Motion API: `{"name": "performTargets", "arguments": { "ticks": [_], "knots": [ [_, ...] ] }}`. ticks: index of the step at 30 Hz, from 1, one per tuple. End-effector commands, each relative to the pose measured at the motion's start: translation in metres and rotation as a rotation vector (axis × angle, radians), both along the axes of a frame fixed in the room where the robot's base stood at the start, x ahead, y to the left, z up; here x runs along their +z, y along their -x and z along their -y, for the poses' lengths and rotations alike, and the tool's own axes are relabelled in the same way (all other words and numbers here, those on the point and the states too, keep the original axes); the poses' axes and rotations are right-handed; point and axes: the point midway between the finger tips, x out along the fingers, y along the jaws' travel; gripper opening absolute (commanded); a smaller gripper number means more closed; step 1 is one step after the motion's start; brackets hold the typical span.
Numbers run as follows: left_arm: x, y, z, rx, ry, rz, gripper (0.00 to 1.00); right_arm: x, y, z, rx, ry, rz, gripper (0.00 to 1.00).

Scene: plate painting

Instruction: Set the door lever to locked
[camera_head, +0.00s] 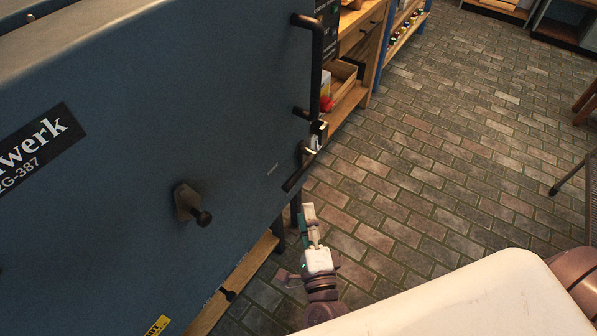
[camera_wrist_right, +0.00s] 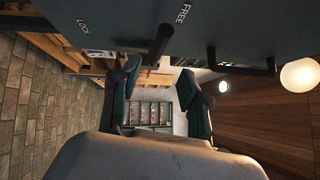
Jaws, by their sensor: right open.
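The door lever (camera_head: 299,174) is a dark bar at the right edge of the blue door (camera_head: 130,130), slanting down and left in the head view. In the right wrist view the lever (camera_wrist_right: 159,42) sticks out between the printed words LOCK, on the left, and FREE, on the right. I cannot tell exactly which word it points at. My right gripper (camera_head: 309,212) is below the lever in the head view, apart from it. In the wrist view the right gripper (camera_wrist_right: 160,78) has its fingers spread, nothing between them, with the lever ahead. My left gripper is out of view.
A black door handle (camera_head: 317,65) stands above the lever. A dark knob (camera_head: 190,204) sticks out of the door's middle. Wooden shelves (camera_head: 350,97) stand behind.

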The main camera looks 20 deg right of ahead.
Motion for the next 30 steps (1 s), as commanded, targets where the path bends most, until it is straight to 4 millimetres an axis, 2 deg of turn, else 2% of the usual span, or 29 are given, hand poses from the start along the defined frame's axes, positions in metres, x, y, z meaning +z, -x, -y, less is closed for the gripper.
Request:
{"name": "performTargets", "arguments": {
  "ticks": [3,9,15,21,28,29,30],
  "knots": [
    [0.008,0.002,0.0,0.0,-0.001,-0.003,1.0,0.008,-0.027,0.003,-0.001,0.001,0.004,0.45],
    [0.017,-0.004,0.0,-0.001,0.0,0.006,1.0,0.013,-0.069,0.009,0.001,0.003,0.002,0.45],
    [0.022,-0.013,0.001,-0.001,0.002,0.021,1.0,0.015,-0.096,0.012,0.002,0.003,-0.001,0.45],
    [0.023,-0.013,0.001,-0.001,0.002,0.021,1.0,0.015,-0.107,0.014,0.002,0.003,-0.002,0.45],
    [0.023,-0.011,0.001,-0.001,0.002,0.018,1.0,0.015,-0.107,0.014,0.002,0.004,-0.002,0.45],
    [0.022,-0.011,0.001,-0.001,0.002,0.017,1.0,0.015,-0.107,0.014,0.002,0.004,-0.002,0.44],
    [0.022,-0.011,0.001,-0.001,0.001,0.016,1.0,0.015,-0.107,0.014,0.002,0.004,-0.002,0.37]
  ]
}}
